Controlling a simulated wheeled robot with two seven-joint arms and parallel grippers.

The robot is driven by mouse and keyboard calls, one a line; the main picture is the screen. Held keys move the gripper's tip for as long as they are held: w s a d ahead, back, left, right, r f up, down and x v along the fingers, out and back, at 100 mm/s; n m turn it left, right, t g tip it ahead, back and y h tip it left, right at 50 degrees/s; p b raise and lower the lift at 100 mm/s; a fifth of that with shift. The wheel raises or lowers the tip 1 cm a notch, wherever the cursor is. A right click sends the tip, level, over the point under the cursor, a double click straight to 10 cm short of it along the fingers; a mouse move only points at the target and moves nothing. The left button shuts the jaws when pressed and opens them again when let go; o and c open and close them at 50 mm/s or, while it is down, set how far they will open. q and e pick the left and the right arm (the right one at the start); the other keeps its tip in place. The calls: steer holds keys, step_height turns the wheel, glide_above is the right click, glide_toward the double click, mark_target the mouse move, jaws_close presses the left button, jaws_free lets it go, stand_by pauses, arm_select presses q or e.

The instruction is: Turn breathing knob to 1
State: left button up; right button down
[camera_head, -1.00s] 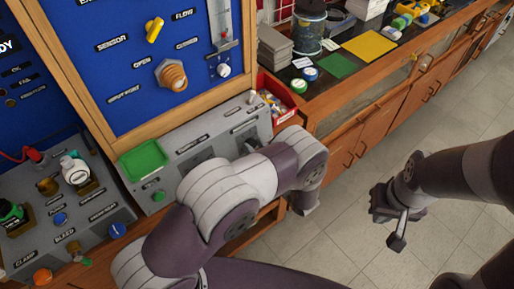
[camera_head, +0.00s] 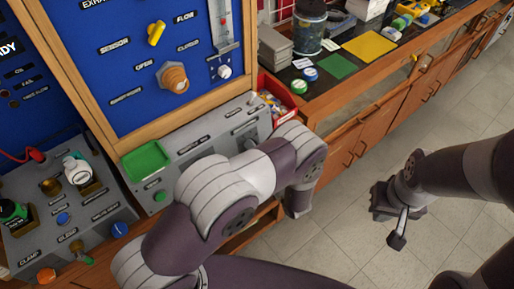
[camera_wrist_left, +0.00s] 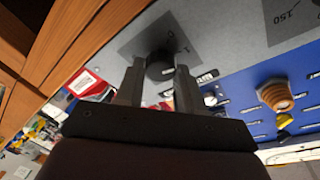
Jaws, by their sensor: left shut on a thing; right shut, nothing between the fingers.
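A round black knob (camera_wrist_left: 159,64) sits on a dark square plate (camera_wrist_left: 140,34) on the grey sloped panel, seen in the left wrist view. Small marks show on the plate beside it, too blurred to read surely. My left gripper (camera_wrist_left: 161,70) has one finger on each side of the knob and is shut on it. In the head view my left arm covers this gripper and most of the knob area on the grey panel (camera_head: 185,140). My right gripper (camera_head: 392,222) is shut and empty, above the floor at the right.
A blue board (camera_head: 120,65) with a yellow knob (camera_head: 155,33) and a ribbed brass fitting (camera_head: 173,77) rises behind the grey panel. A red bin (camera_head: 283,103) stands right of it. Another console (camera_head: 75,225) lies at the left. Floor around my right gripper is clear.

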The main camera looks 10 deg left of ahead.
stand_by(0.5)
arm_select(q)
steer(key=o, duration=1)
steer(key=shift+o, duration=0.2)
steer(key=b+v, duration=0.3)
steer(key=v, duration=0.9)
steer(key=shift+s+d, duration=0.2)
steer(key=shift+s, duration=0.05)
